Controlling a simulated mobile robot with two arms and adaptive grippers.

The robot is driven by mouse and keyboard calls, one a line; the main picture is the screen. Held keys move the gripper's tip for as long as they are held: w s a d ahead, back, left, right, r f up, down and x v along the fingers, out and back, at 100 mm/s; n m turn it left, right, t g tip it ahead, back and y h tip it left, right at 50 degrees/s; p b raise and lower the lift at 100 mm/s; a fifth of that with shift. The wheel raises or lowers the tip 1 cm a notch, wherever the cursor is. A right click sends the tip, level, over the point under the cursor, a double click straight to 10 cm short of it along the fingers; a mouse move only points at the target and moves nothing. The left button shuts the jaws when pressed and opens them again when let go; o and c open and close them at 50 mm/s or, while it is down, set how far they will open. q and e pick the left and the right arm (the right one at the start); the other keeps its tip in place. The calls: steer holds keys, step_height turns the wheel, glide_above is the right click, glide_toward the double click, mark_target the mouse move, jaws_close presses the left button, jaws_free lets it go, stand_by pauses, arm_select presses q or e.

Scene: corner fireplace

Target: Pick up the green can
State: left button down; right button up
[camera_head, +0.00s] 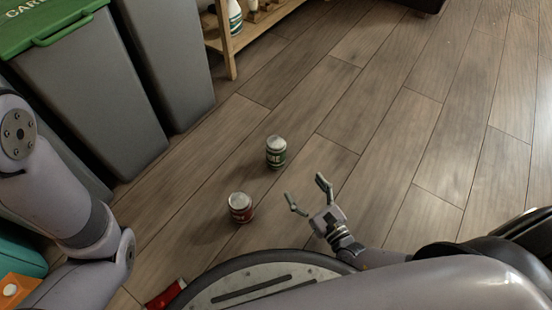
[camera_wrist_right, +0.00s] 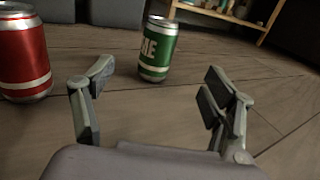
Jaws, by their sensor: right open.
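The green can (camera_head: 276,152) stands upright on the wooden floor, near the middle of the head view. It also shows in the right wrist view (camera_wrist_right: 158,50), ahead of the fingers and between them in the picture. A red can (camera_head: 241,208) stands upright nearer to me and to the left; the wrist view shows part of it at the left edge (camera_wrist_right: 24,52). My right gripper (camera_head: 308,195) is open and empty, to the right of and nearer than the green can, apart from both cans. My left gripper is out of view; only my left arm shows.
Grey bins (camera_head: 91,97), one with a green lid (camera_head: 50,24), stand at the left. A wooden shelf (camera_head: 229,52) with bottles is at the back. A red object (camera_head: 166,294) lies by my base. The floor (camera_head: 400,130) to the right is clear.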

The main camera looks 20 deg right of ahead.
mark_target(281, 154)
steer(key=b+x, duration=0.4)
steer(key=x, duration=0.7)
steer(key=shift+w+b, duration=0.25)
steer(key=shift+b, duration=0.15)
steer(key=b+x, duration=0.3)
steer(key=x, duration=0.1)
steer(key=shift+w+f, duration=0.15)
steer(key=shift+w, duration=0.55)
steer(key=shift+c, duration=0.2)
steer(key=c, duration=0.9)
